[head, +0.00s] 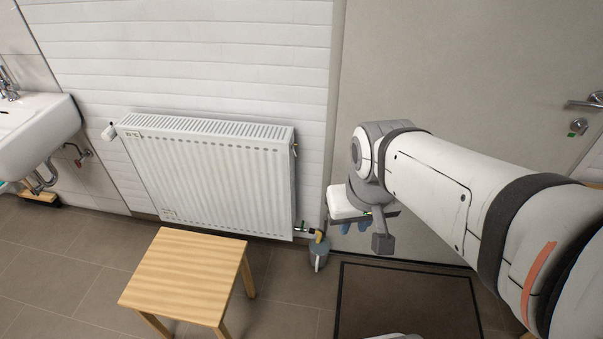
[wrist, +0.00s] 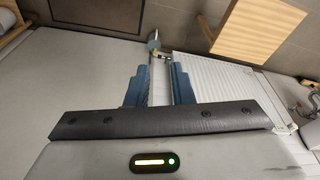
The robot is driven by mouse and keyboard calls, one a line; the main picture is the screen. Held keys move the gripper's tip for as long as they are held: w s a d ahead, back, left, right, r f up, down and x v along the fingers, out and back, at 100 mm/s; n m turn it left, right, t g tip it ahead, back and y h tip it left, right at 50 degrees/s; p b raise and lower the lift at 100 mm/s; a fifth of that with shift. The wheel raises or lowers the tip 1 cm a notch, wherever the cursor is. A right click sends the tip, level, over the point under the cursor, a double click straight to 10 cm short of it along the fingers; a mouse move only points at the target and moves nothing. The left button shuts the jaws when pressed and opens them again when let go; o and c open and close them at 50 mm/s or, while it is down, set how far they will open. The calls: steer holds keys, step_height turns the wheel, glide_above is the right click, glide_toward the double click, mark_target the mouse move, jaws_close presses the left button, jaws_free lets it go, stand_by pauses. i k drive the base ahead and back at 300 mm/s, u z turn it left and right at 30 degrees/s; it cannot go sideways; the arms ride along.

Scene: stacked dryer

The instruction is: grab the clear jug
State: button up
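A small grey, see-through-looking jug (head: 319,256) stands on the floor by the radiator's lower right corner. It has a pale handle, and something yellowish shows at its top. In the wrist view the jug (wrist: 153,41) appears small and far off, beyond the fingertips and slightly left of the gap between them. My gripper (head: 355,228) is in front of the grey door, above and to the right of the jug in the head view. Its blue fingers (wrist: 162,68) are apart with nothing between them. My gripper does not touch the jug.
A white radiator (head: 208,175) hangs on the wall behind and left of the jug. A wooden stool (head: 185,275) stands to the left. A dark-bordered mat (head: 405,300) lies to the right. A sink (head: 38,130) is at far left. A door handle (head: 583,104) sticks out at right.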

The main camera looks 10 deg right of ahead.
mark_target(318, 258)
steer(key=z, duration=3.3)
steer(key=k, duration=1.15)
steer(key=u, duration=1.6)
steer(key=i, duration=1)
